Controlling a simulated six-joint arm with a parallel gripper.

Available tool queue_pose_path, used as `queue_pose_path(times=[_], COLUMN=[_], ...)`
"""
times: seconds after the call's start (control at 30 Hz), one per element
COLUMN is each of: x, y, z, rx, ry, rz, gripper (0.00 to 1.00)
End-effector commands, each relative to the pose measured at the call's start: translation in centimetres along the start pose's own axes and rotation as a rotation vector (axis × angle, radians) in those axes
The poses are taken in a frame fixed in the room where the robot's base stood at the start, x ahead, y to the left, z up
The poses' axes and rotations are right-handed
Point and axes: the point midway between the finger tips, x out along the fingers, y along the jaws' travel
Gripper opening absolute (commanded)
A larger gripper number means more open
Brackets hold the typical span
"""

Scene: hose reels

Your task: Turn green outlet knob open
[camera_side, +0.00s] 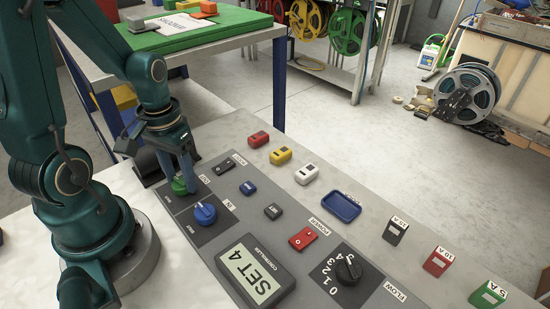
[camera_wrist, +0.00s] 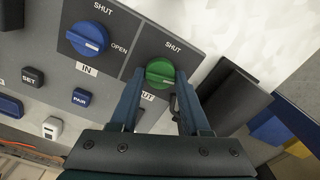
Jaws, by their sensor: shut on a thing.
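The green outlet knob (camera_wrist: 160,70) sits on a dark panel, with a SHUT label above it in the wrist view and part of an OUT label below it. A pale mark shows on the knob; I cannot tell its exact pointing. My gripper (camera_wrist: 160,78) has one finger on each side of the knob and is shut on it. In the side view my gripper (camera_side: 187,172) reaches down from above and partly covers the green knob (camera_side: 179,187). The knob's OPEN label is not visible in the wrist view.
The blue IN knob (camera_side: 205,214) is close beside the green one. A controller screen (camera_side: 254,274) reads SET 4. A black flow dial (camera_side: 348,268), a red power switch (camera_side: 303,238) and a blue tray (camera_side: 341,206) lie farther along the bench.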

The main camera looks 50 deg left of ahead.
Motion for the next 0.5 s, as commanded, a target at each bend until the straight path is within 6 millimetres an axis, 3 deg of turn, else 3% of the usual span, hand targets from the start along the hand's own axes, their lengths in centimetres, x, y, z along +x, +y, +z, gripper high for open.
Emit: queue_pose_path(times=[0.5], x=[-0.03], y=[0.06], z=[0.00], rx=[0.219], ry=[0.000], rz=[0.000], gripper=[0.00])
